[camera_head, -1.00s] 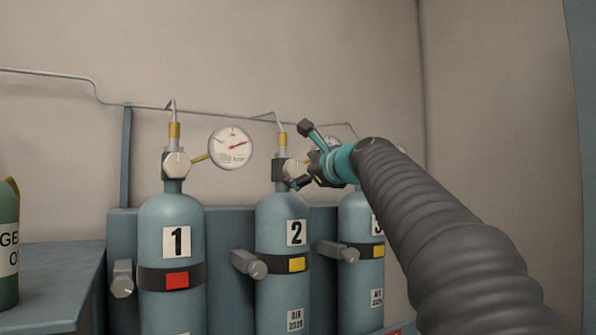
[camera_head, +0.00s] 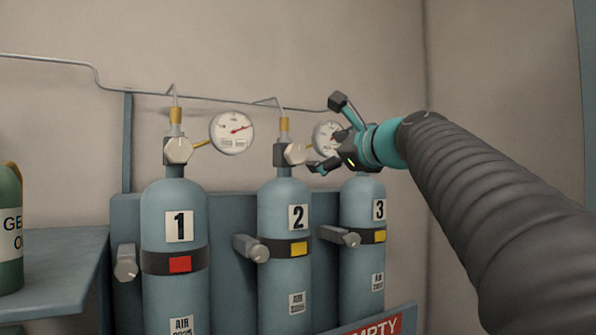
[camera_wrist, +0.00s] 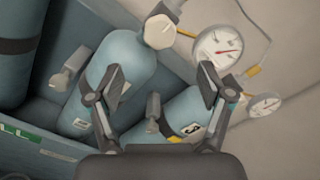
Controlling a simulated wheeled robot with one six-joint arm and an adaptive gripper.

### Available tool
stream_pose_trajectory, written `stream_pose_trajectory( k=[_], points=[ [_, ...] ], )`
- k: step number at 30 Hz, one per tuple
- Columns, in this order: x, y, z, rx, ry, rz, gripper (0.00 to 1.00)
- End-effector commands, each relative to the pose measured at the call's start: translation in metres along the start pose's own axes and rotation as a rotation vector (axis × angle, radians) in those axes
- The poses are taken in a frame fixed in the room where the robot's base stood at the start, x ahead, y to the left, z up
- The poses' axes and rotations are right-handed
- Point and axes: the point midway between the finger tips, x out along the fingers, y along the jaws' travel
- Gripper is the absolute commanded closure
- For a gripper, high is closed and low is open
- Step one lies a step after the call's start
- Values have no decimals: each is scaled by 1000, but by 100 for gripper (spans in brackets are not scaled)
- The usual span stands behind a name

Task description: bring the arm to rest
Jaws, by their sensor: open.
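My gripper (camera_head: 328,135) is open and empty in the head view. It is in front of the upper part of cylinder 3 (camera_head: 362,212), hiding that cylinder's valve, and to the right of the valve knob (camera_head: 295,154) of cylinder 2 (camera_head: 284,226). My dark ribbed arm reaches in from the lower right. In the wrist view, the two fingers (camera_wrist: 163,84) are spread apart with nothing between them. The cylinder marked 3 (camera_wrist: 185,112) and a pale valve knob (camera_wrist: 159,32) show beyond them.
Cylinder 1 (camera_head: 173,275) stands at the left with its gauge (camera_head: 231,132). Another gauge (camera_head: 328,136) is partly behind my gripper. A thin pipe runs along the wall (camera_head: 330,40). A green cylinder (camera_head: 10,225) stands at the far left. A red sign (camera_head: 372,326) is below. The upper wall area is free.

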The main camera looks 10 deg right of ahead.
Motion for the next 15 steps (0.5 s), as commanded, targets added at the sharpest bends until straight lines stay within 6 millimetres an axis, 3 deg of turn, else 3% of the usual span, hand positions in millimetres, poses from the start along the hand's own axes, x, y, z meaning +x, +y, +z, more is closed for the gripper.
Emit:
stream_pose_trajectory(
  k=[7, 11, 15],
  points=[
    [0, 0, 0, -40, 0, 1, 21],
    [0, 3, -4, -193, 13, 14, 21],
    [9, 34, -56, -451, 111, 120, 21]
  ],
)
